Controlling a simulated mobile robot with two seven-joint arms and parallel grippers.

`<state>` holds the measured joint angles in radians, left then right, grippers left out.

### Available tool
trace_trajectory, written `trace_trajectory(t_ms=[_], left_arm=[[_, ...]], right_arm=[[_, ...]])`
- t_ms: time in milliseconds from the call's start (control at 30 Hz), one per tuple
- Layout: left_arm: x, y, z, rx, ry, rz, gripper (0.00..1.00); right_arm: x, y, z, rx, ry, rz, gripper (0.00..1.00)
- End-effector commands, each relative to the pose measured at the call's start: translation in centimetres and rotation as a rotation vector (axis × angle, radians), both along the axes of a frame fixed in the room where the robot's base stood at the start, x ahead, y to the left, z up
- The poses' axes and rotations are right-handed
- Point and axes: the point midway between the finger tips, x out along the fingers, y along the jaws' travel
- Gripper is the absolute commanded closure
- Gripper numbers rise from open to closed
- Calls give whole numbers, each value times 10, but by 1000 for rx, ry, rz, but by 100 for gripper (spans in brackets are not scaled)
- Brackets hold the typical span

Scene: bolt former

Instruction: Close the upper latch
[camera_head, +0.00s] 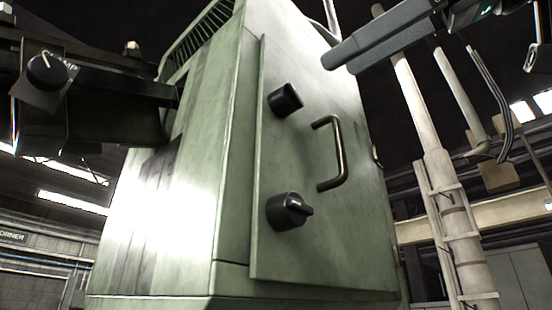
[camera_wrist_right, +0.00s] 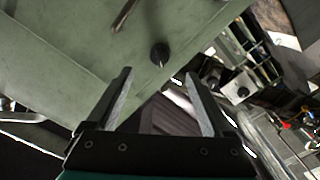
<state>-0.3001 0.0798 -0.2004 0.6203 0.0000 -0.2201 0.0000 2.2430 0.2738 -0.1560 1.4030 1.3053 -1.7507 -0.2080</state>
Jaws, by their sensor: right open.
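The upper latch (camera_head: 286,100) is a black round knob on the door (camera_head: 330,225) of the pale green machine. Its turn tab is not clear in the head view. The lower latch (camera_head: 288,211) is a similar knob below, its tab pointing right. A dark knob, apparently the upper latch (camera_wrist_right: 160,54), shows in the right wrist view beyond and between my fingertips. My right gripper (camera_head: 332,57) comes in from the upper right, above and right of the upper latch and apart from it. In the right wrist view my right gripper (camera_wrist_right: 160,73) is open and empty. My left gripper is out of view.
A bar handle (camera_head: 331,153) stands out from the door, right of the latches. A dark box with a knob (camera_head: 45,70) juts in at the left. Pale pipes and a ladder (camera_head: 447,215) stand at the right. Open air lies before the door.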

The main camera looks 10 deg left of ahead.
Motion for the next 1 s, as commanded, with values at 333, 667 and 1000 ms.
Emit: trace_trajectory(t_ms=[333,667,1000], left_arm=[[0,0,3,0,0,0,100],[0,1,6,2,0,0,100],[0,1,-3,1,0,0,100]], right_arm=[[31,41,-1,-19,-13,2,15],[50,68,-1,120,169,1,15],[50,67,-2,328,457,0,15]])
